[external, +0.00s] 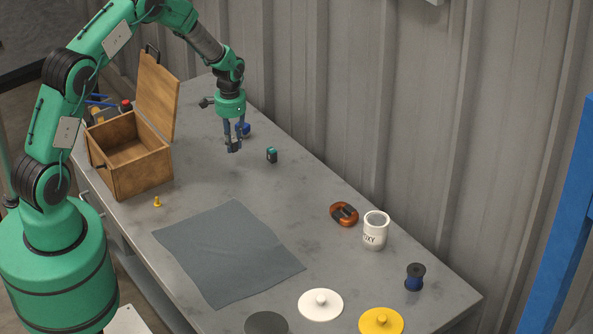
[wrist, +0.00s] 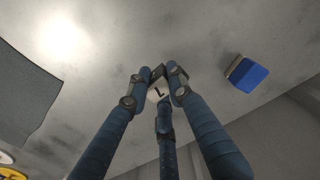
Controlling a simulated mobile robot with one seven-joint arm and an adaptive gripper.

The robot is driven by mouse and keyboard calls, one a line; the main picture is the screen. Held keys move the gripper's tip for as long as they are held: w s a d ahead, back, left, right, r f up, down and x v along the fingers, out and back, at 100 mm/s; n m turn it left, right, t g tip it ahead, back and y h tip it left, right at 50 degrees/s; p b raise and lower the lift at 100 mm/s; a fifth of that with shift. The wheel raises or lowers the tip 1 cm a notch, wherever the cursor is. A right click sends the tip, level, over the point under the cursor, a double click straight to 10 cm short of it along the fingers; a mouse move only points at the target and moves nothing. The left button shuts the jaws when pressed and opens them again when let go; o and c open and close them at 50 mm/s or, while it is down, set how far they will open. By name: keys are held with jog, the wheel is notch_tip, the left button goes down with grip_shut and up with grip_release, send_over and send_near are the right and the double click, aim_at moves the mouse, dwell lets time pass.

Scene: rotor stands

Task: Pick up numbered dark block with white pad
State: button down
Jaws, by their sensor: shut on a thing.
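My gripper (external: 233,147) is low over the far part of the grey table, with its fingers pointing down. In the wrist view its blue fingers (wrist: 160,82) close in around a small object with a pale face and a dark mark. This looks like the numbered dark block with white pad (wrist: 160,93). The fingers hide much of it. In the external view the block cannot be told apart from the dark fingertips, and I cannot tell whether it is clear of the table.
A blue block (wrist: 247,75) lies beside the gripper. A dark teal block (external: 272,155) stands to its right. An open wooden box (external: 145,182) is at left. A grey cloth (external: 228,254), an orange object (external: 344,214) and a white mug (external: 375,231) lie nearer the camera.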

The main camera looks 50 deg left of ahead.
notch_tip(320, 180, up, 6)
jog(key=shift+p, duration=0.35)
